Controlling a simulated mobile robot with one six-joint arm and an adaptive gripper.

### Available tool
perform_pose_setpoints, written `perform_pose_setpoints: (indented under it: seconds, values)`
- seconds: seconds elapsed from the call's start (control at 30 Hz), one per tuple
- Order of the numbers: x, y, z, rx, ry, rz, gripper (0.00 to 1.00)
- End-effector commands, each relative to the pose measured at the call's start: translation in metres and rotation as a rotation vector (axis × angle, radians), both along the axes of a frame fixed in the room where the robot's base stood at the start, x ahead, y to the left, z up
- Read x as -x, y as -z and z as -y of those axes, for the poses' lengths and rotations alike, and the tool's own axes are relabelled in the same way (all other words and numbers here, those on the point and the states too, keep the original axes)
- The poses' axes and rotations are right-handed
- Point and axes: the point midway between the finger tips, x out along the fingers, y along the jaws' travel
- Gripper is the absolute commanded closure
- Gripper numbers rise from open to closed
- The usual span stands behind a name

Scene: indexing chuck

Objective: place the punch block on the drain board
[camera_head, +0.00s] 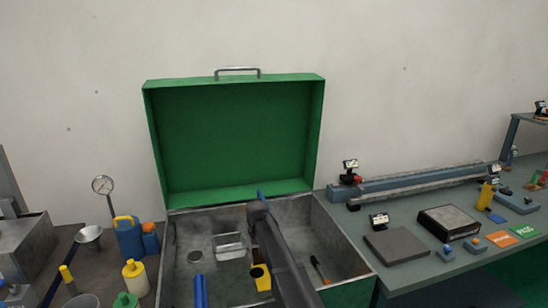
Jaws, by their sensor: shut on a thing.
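My gripper (258,208) is above the back part of an open green parts-washer cabinet (163,272), in front of its raised lid. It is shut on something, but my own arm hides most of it. A narrow blue piece (261,195) shows at the tip; I cannot tell whether it is held or part of the gripper. I cannot make out the punch block for certain. The grey metal floor of the cabinet lies below; which part is the drain board is not clear. A small metal tray (230,240) sits there, left of my arm.
The cabinet also holds a round drain (195,256), blue cylinders (200,291), a yellow object (261,278) and an orange-handled brush (321,270). The right bench carries rails (420,183), a grey plate (397,246) and a dark block (449,220).

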Motion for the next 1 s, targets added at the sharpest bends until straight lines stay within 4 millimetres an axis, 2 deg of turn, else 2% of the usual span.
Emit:
perform_pose_setpoints:
  seconds: [0.03,0.13,0.63,1.0]
  values:
    - [0.000,-0.007,0.000,0.000,0.000,0.000,0.90]
    - [0.000,-0.009,0.000,0.000,0.000,0.000,0.90]
    - [0.003,-0.008,0.001,0.000,0.000,0.000,0.90]
    - [0.036,0.007,0.010,0.000,0.000,0.000,0.90]
